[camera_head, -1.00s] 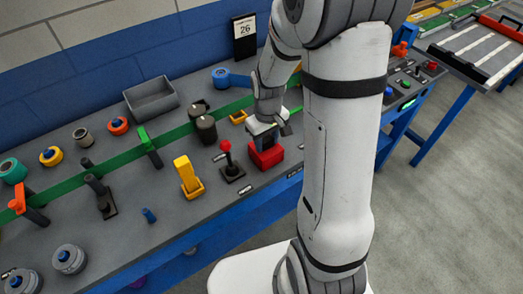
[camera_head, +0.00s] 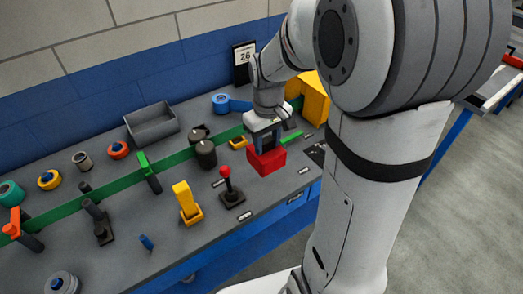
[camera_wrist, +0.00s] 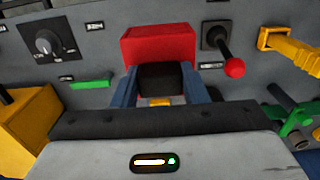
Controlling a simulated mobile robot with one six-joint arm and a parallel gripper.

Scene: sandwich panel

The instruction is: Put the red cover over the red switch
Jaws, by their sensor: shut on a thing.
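My gripper (camera_head: 265,138) is shut on the red cover (camera_head: 268,161), a boxy red piece at the right part of the bench panel. In the wrist view the cover (camera_wrist: 160,44) shows beyond my blue fingers (camera_wrist: 160,88), with a dark block between them. The cover is at or very near the panel; I cannot tell if it touches. A black lever with a red ball knob (camera_head: 226,172) stands uncovered just left of the cover; it also shows in the wrist view (camera_wrist: 234,67). Whatever is under the cover is hidden.
A yellow switch-like part (camera_head: 187,200) stands left of the lever. Dark round knobs (camera_head: 206,154) and an orange piece (camera_head: 239,142) lie behind. A yellow box (camera_head: 312,97) stands at the back right. A grey bin (camera_head: 152,124) stands farther left.

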